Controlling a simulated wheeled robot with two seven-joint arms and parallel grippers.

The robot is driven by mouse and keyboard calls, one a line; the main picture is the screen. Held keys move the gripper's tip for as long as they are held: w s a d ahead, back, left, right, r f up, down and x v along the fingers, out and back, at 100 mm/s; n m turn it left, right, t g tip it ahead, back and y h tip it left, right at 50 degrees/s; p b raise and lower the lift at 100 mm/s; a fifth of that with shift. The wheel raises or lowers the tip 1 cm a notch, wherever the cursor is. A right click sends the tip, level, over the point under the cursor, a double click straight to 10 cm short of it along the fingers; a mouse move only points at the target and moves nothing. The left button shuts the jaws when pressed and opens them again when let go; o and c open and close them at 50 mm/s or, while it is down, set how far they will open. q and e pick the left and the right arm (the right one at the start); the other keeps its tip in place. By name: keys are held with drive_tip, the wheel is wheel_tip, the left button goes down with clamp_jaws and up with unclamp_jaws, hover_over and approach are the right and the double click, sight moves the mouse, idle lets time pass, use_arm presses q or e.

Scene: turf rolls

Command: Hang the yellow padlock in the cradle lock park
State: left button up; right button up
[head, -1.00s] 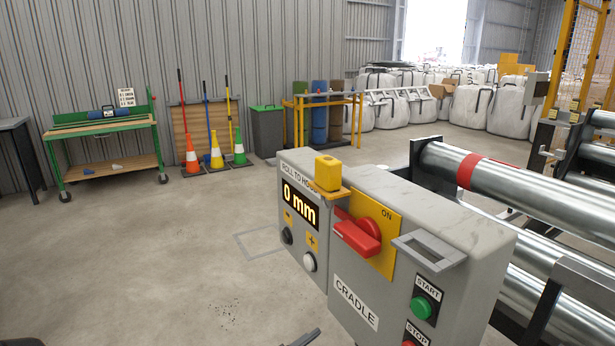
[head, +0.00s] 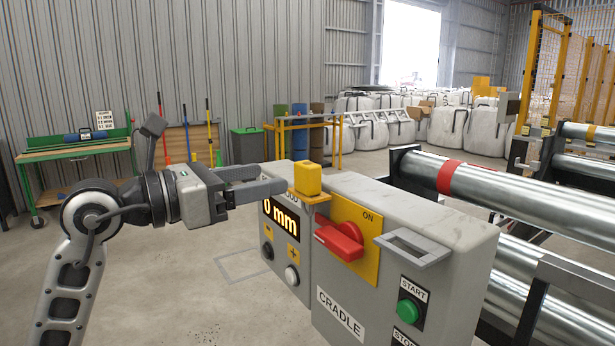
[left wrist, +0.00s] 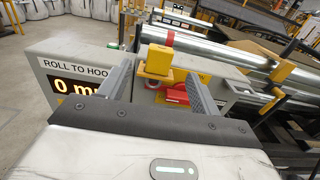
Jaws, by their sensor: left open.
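The yellow padlock (head: 307,178) is a block standing on a yellow ledge (head: 311,198) on the grey cradle control box. My left gripper (head: 273,180) is just left of the padlock in the head view, open and level, its fingers pointing at it. In the left wrist view the padlock (left wrist: 157,61) shows between the two spread fingers, near their tips; I cannot tell whether either touches it. A grey open bracket (head: 413,249) juts from the box right of the red switch (head: 340,241); I cannot tell which part is the lock park. My right gripper is not in view.
The display panel (head: 283,218) with its knobs is below the padlock. The START button (head: 409,311) is at lower right. Steel rollers (head: 490,190) lie close on the right. A green bench (head: 75,148) stands far left. Air above the box is clear.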

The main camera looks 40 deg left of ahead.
sight(317, 168)
use_arm(q)
drive_tip(key=p+x, duration=0.3)
drive_tip(key=x, duration=0.7)
drive_tip(key=shift+w+d, duration=0.15)
drive_tip(key=shift+w, duration=0.15)
drive_tip(key=shift+c, duration=0.3)
drive_tip(key=c, duration=1.1)
